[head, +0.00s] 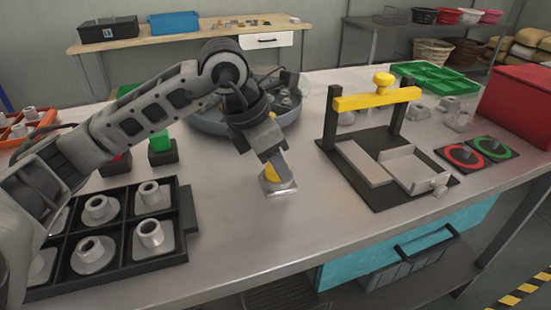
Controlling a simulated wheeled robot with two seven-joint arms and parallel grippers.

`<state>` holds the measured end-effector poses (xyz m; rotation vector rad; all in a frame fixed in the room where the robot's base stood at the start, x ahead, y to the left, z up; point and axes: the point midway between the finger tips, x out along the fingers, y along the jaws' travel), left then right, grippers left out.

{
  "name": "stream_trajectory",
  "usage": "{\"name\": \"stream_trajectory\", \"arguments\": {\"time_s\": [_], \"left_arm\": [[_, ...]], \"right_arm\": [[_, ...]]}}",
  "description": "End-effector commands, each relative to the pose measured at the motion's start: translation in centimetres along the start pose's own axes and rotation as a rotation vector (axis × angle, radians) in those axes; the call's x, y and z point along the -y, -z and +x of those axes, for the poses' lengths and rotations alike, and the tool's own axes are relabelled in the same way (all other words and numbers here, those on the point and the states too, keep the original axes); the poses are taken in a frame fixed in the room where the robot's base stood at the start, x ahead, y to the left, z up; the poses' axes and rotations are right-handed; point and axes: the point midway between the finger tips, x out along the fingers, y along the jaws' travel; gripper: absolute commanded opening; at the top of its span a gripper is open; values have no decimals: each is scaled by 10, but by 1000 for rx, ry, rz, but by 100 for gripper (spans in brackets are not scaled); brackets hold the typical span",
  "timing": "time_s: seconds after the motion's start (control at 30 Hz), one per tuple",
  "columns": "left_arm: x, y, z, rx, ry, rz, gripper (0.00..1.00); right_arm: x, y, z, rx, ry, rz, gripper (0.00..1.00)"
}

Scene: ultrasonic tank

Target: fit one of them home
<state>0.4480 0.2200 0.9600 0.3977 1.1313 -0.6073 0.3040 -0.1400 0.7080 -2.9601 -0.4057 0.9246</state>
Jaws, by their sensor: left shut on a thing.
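My left gripper (274,166) reaches in from the left and points down over the middle of the bench. It is shut on a grey flat-based part (279,188), with yellow showing just above the base. The part is upright and low over the bench top; I cannot tell whether it touches. Several similar grey flanged parts stand in a black compartment tray (187,210) at the left front. A dark fixture (372,192) with grey blocks and a yellow crossbar (376,98) stands to the right. My right gripper is not in view.
A round grey tank (207,124) is behind my left arm. Red (463,156) and green (493,148) ringed pads, a red box (521,105) and a green tray (436,77) are at right. Bench between black tray and fixture is mostly clear.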

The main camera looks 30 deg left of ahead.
Motion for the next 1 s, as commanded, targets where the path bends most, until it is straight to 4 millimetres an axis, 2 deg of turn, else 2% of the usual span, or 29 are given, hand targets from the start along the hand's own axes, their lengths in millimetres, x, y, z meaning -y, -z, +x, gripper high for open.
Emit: {"name": "stream_trajectory", "arguments": {"time_s": [0.87, 0.9, 1.0], "left_arm": [[0, 2, 2, -5, 2, -1, 17], [0, 2, 3, -6, 2, -1, 41], [0, 2, 3, -5, 2, -1, 64]], "right_arm": [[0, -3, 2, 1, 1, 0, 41], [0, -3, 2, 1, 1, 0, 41], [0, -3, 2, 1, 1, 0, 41]]}}
